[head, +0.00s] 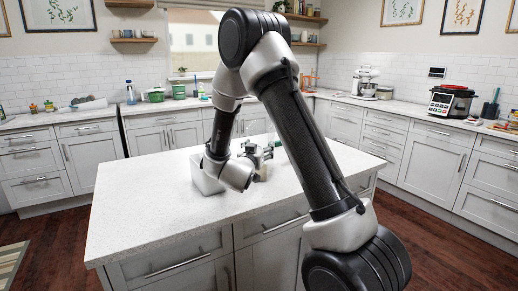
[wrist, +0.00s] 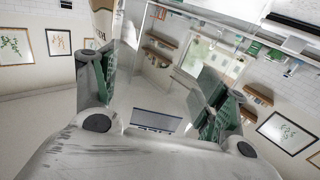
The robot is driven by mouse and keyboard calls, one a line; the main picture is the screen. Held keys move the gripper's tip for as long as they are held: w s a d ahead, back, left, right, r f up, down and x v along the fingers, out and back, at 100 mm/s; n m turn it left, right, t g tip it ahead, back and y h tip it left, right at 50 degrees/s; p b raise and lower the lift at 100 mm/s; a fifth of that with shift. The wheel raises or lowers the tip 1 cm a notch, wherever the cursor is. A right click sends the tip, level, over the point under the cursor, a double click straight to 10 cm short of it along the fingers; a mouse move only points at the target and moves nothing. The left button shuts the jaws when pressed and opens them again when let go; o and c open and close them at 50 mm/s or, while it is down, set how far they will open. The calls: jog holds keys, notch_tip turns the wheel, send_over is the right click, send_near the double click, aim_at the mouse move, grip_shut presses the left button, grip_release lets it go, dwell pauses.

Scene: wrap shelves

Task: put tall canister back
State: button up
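My gripper (head: 262,152) is low over the white island top. In the wrist view its two green-padded fingers (wrist: 155,85) stand wide apart, and I see no solid thing clamped between them. A beige thing with dark lettering (wrist: 103,22) shows at the top of the wrist view, beyond the left finger and cut off by the frame. A small tan thing (head: 263,172) shows beside the gripper in the head view. I cannot tell whether either is the tall canister. My arm and gripper hide part of the island top.
A white box-like thing (head: 204,180) stands on the island (head: 145,215) just left of my gripper. The island's left and front top is clear. Back counters hold green pots (head: 156,95), a mixer (head: 364,80) and a red-and-black cooker (head: 450,100). Wall shelves (head: 134,40) hang behind.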

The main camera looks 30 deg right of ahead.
jog(key=shift+o, duration=1.4)
jog(key=shift+r, duration=0.2)
jog(key=v, duration=1.1)
jog(key=w+a+r+n+y, duration=0.1)
jog(key=a+r+n+y, duration=0.3)
jog(key=y, duration=0.6)
jog(key=s+a+r+n+g+y, duration=0.2)
jog(key=s+a+r+g+y, duration=0.15)
jog(key=s, duration=0.45)
jog(key=s+d+n+g, duration=0.1)
jog(key=s+d, duration=0.3)
jog(key=s, duration=0.7)
jog(key=s+d+n+g+h, duration=0.1)
jog(key=s+d+g, duration=0.3)
jog(key=s, duration=0.8)
jog(key=shift+r+n, duration=0.3)
jog(key=shift+r, duration=0.1)
